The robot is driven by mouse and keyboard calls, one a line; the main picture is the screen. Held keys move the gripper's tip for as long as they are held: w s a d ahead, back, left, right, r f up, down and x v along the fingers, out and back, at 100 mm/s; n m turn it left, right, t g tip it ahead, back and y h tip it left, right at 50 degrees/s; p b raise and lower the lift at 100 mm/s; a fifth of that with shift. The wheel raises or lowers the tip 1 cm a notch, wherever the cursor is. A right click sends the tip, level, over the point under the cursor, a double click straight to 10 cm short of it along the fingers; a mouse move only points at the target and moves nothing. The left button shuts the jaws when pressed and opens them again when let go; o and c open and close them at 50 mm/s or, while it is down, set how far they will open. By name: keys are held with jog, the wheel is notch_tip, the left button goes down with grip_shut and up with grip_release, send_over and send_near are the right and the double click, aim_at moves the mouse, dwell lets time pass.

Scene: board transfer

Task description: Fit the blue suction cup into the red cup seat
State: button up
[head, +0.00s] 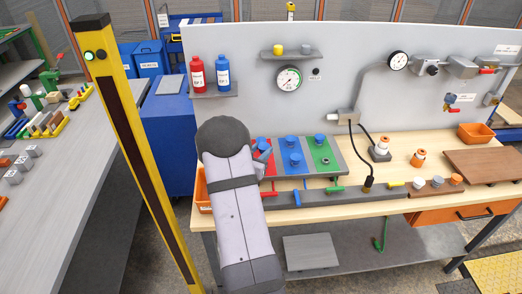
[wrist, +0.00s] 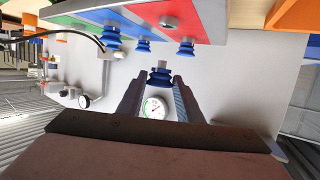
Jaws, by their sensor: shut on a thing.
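My gripper (wrist: 160,88) is shut on a blue suction cup (wrist: 160,75), which shows between its fingertips in the wrist view. The cup is held apart from the board. The board has red (head: 269,170), blue (head: 285,171) and green (head: 333,148) panels side by side on the bench. In the wrist view, a bare grey seat (wrist: 168,22) shows on the red panel (wrist: 205,18), with another blue cup (wrist: 187,47) beside it. In the head view, my arm hides part of the red panel, and the held cup is hard to make out there.
Two blue cups (head: 295,160) stand on the blue panel. A grey fitting (head: 325,160) is on the green panel. A dark rail (head: 330,199) with coloured handles runs along the front. A hose plug (head: 368,182) stands to the right. An orange bin (head: 203,190) is left of my arm.

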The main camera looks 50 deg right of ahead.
jog(key=shift+f+b, duration=1.4)
jog(key=shift+f, duration=0.55)
jog(key=shift+f+b, duration=1.1)
jog(key=shift+f, duration=0.15)
dwell(0.6)
jog(key=o, duration=1.2)
jog(key=shift+a+r, duration=0.1)
jog(key=shift+a, duration=0.05)
jog(key=b+v, duration=0.2)
jog(key=v, duration=0.5)
